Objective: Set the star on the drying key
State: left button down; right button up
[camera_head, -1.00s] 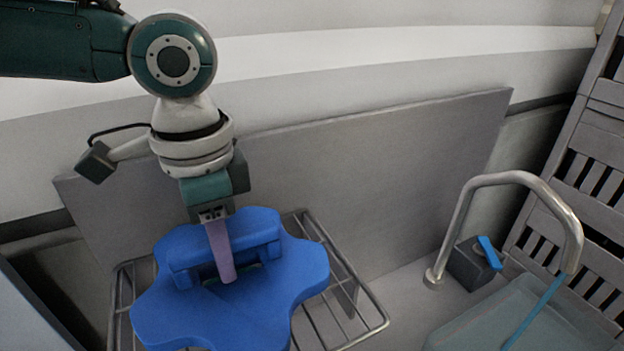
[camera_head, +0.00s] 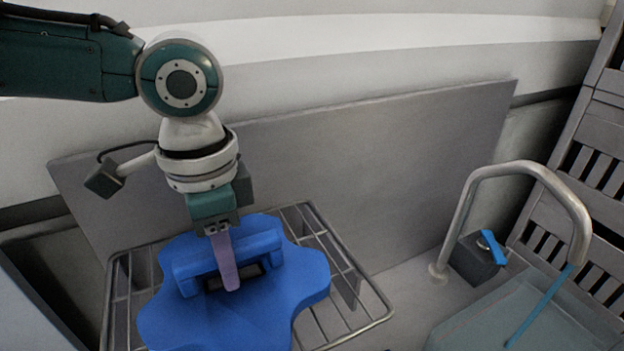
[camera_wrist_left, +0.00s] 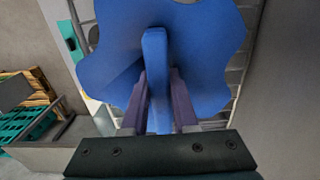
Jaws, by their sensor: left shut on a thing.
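The star (camera_head: 235,312) is a big blue lobed piece with a raised handle bar across its upper side. My left gripper (camera_head: 229,284) is shut on that handle from above, and only one purple finger shows clearly in the head view. In the left wrist view the star (camera_wrist_left: 207,45) lies behind the handle, with my left gripper's (camera_wrist_left: 158,82) two purple fingers on either side of the handle. A dark slot shows beside the handle. The star is over a wire rack (camera_head: 357,289); I cannot tell whether they touch. I cannot make out a drying key; the star may hide it.
A grey panel (camera_head: 400,150) stands behind the rack. To the right are a curved metal tap (camera_head: 462,205), a dark block (camera_head: 473,265) with a blue lever, and a translucent basin (camera_head: 490,325). A slatted grey rack (camera_head: 590,190) stands at far right.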

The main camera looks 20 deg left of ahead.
dwell(0.3)
pick_arm(q)
jog(key=c, duration=0.6)
grip_release()
jog(key=shift+f, duration=0.1)
notch_tip(320, 180, up, 9)
jog(key=shift+r+b, duration=0.1)
jog(key=shift+b, duration=1.15)
jog(key=shift+r, duration=0.4)
jog(key=shift+s, duration=0.1)
